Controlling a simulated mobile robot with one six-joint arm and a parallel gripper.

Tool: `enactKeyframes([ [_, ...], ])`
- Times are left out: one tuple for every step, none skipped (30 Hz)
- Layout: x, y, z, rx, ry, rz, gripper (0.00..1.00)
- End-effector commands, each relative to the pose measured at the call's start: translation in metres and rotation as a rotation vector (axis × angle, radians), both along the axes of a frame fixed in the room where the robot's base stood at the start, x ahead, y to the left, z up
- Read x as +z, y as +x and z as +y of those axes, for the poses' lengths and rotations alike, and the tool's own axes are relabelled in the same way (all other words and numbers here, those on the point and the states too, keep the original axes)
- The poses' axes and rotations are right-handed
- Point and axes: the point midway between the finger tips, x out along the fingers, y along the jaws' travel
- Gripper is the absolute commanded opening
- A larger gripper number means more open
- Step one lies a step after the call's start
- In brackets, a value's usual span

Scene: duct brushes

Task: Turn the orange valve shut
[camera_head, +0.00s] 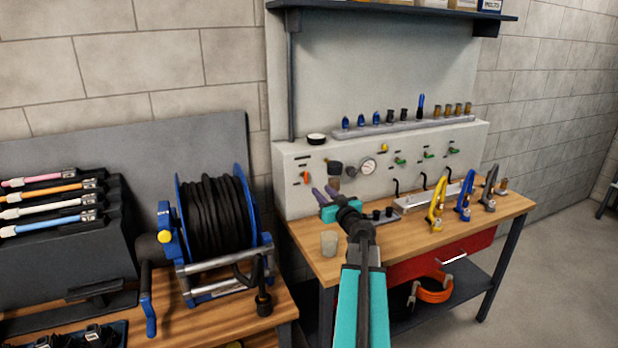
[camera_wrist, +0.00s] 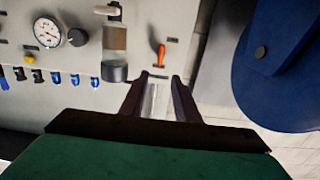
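The orange valve (camera_head: 306,177) is a small lever handle on the left part of the pale panel above the workbench. In the head view it stands roughly upright. The wrist view, which looks turned over, shows the orange valve (camera_wrist: 161,54) just beyond my fingertips, apart from them. My gripper (camera_head: 322,194) is in front of the panel, a little right of and below the valve. In the wrist view my gripper (camera_wrist: 159,82) has its two dark fingers apart, with only pale panel showing between them.
A dark-capped filter (camera_head: 335,171) and a pressure gauge (camera_head: 368,166) are right of the valve. Green valves (camera_head: 400,161) follow further right. A blue hose reel (camera_head: 212,235) stands left. A cup (camera_head: 329,243) is on the workbench below, with clamps (camera_head: 437,205) to its right.

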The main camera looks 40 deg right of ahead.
Motion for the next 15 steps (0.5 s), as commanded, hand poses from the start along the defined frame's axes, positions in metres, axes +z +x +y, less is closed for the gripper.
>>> enactKeyframes([
  [0.001, 0.003, -0.001, 0.0, 0.0, 0.0, 0.29],
  [0.001, 0.004, -0.002, 0.0, 0.0, 0.0, 0.29],
  [0.001, 0.006, -0.003, 0.0, 0.001, 0.0, 0.29],
  [0.001, 0.008, -0.004, 0.0, 0.001, 0.0, 0.29],
  [0.001, 0.01, -0.005, 0.0, 0.001, 0.0, 0.29],
  [0.001, 0.013, -0.007, 0.0, 0.002, -0.001, 0.29],
  [0.001, 0.016, -0.008, 0.0, 0.002, -0.001, 0.29],
  [0.002, 0.018, -0.009, 0.0, 0.002, -0.001, 0.29],
  [0.002, 0.022, -0.01, 0.0, 0.002, -0.001, 0.29],
  [0.002, 0.024, -0.011, 0.0, 0.001, 0.001, 0.29],
  [0.002, 0.027, -0.012, 0.0, 0.001, 0.001, 0.29],
  [0.002, 0.031, -0.014, 0.0, 0.0, 0.001, 0.29],
  [0.002, 0.033, -0.015, 0.0, 0.001, 0.0, 0.29],
  [0.002, 0.036, -0.016, 0.0, 0.001, 0.0, 0.29],
  [0.002, 0.039, -0.017, 0.0, 0.002, -0.001, 0.29],
])
